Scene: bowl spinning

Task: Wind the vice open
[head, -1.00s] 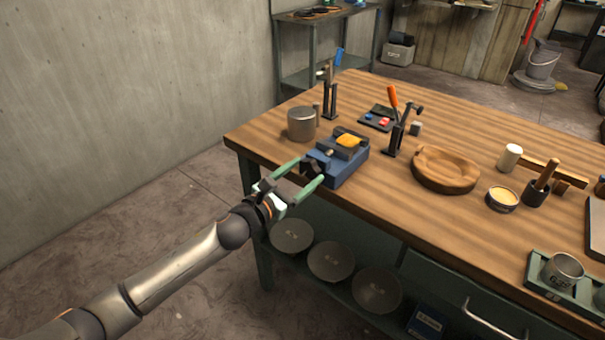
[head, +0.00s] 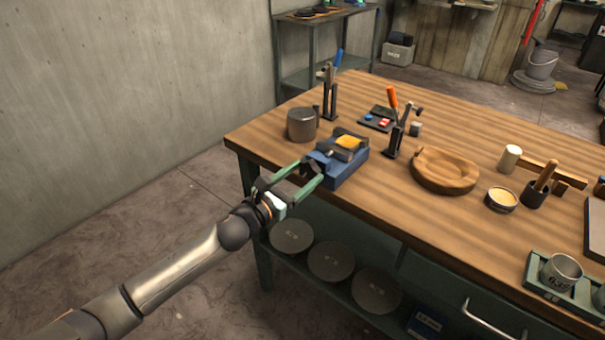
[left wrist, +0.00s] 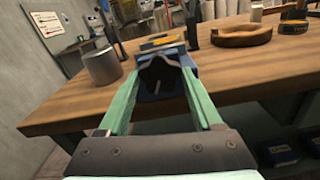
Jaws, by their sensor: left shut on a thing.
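The blue vice (head: 347,168) stands at the near left corner of the wooden table, with a yellow piece (head: 349,141) at its jaws. It also shows in the left wrist view (left wrist: 181,80). My left gripper (head: 311,170) reaches in from the left and is shut on the dark knob (left wrist: 158,72) at the vice's near end. The knob sits between its two green fingers. How wide the vice jaws stand is too small to tell. My right gripper is not in view.
A grey metal mug (head: 302,124) stands just behind the vice. A dark stand (head: 394,140) and a wooden bowl (head: 445,169) are to its right. The table's front edge runs below the vice, with round discs (head: 331,262) on the shelf underneath.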

